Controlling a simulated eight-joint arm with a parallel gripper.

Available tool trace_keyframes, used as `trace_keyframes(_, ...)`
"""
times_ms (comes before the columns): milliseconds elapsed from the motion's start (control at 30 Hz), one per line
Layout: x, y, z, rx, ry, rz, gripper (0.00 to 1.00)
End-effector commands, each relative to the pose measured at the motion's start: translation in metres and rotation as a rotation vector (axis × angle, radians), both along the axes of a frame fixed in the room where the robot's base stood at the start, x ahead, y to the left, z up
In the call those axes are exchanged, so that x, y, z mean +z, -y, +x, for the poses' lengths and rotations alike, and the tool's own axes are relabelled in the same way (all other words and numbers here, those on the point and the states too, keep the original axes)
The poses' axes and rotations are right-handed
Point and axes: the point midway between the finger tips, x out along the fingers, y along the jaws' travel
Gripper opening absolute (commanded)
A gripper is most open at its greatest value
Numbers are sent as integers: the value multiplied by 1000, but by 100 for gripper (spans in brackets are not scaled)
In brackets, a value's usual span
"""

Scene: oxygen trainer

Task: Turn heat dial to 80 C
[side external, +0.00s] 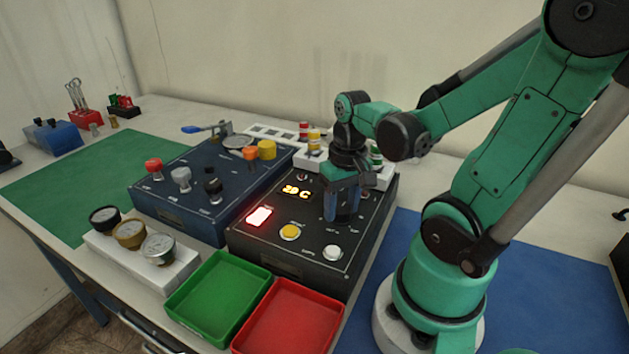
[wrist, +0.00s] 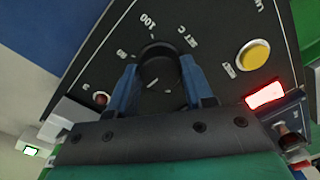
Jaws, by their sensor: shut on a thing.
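The heat dial (wrist: 158,72) is a round black knob on the black control panel, with a "SET C" label and a "100" mark beside it in the wrist view. My gripper (wrist: 160,88) has its two blue fingers on either side of the dial, shut on it. In the side external view my gripper (side external: 341,205) points down onto the black control box (side external: 290,265), and its fingers hide the dial. An orange display (side external: 297,192) on the box reads about "20 C"; its first digit is hard to read.
A lit red-white switch (side external: 259,217), a yellow button (side external: 290,232) and a white button (side external: 332,252) sit near the gripper. A blue box (side external: 190,215) with knobs stands to the left. Green (side external: 187,309) and red (side external: 262,345) trays lie in front. The blue mat (side external: 540,290) is mostly clear.

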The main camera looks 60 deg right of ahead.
Motion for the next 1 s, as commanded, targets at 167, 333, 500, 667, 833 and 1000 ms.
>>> trace_keyframes(167,0,0,0,-165,4,1,0)
trace_keyframes(333,0,0,0,-326,3,0,0)
trace_keyframes(500,0,0,0,-487,3,0,0)
trace_keyframes(667,0,0,0,-637,4,0,0)
trace_keyframes(833,0,0,0,-781,4,-1,0)
trace_keyframes(1000,0,-1,0,-899,4,0,0)
